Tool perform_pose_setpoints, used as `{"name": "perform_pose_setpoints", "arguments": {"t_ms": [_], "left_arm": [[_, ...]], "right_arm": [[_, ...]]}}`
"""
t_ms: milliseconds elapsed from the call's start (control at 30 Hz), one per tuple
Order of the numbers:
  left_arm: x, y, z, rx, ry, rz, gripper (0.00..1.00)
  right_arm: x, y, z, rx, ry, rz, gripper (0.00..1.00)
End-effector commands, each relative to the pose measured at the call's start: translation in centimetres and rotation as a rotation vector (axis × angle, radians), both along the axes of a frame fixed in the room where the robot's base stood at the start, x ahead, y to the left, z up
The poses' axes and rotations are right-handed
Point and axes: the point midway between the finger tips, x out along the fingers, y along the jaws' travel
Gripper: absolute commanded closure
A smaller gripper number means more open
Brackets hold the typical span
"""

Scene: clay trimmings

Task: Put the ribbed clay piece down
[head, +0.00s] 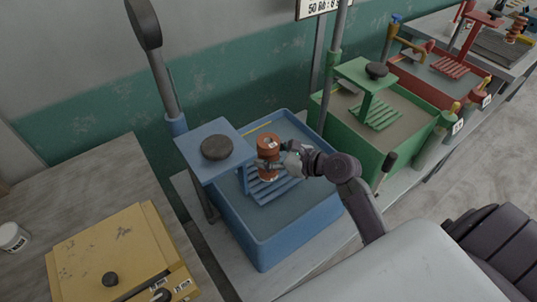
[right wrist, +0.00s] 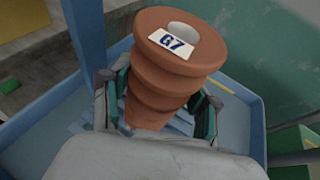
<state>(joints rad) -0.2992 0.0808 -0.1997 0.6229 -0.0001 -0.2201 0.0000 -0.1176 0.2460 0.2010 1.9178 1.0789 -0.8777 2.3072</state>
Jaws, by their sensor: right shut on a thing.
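The ribbed clay piece (head: 268,147) is orange-brown with a hole in its top. In the right wrist view the piece (right wrist: 165,75) carries a white label reading "G7" and looks tilted in that view. My right gripper (head: 284,150) is shut on it, with one finger on each side. The piece is upright over or on the slatted blue rack (head: 272,190) in the blue tub (head: 290,245). I cannot tell whether its base touches the slats. My left gripper is not in view.
A blue platform with a black disc (head: 217,147) stands close left of the piece. A green tub (head: 400,106) and a red tub (head: 440,71) stand to the right. A yellow box (head: 105,250) lies on the left table. The tub floor in front is clear.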

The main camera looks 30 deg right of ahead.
Motion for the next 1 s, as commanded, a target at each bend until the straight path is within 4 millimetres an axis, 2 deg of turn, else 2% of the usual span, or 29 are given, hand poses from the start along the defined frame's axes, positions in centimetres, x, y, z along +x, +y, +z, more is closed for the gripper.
{"name": "perform_pose_setpoints", "arguments": {"t_ms": [400,433,567,933,1000], "left_arm": [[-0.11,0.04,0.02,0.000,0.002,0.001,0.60],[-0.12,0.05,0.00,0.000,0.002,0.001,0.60],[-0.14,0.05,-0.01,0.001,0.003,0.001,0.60],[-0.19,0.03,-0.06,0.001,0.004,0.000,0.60],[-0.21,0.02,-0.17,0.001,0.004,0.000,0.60]], "right_arm": [[0.08,-0.01,-0.50,0.001,-0.005,-0.002,1.00],[0.02,-0.01,-0.70,0.000,-0.001,-0.001,0.36],[0.01,-0.01,-0.68,0.001,-0.001,0.000,0.15],[0.01,-0.03,-0.38,0.000,-0.002,-0.001,0.15],[-0.58,-0.43,-0.35,-0.001,0.000,-0.002,0.15]]}}
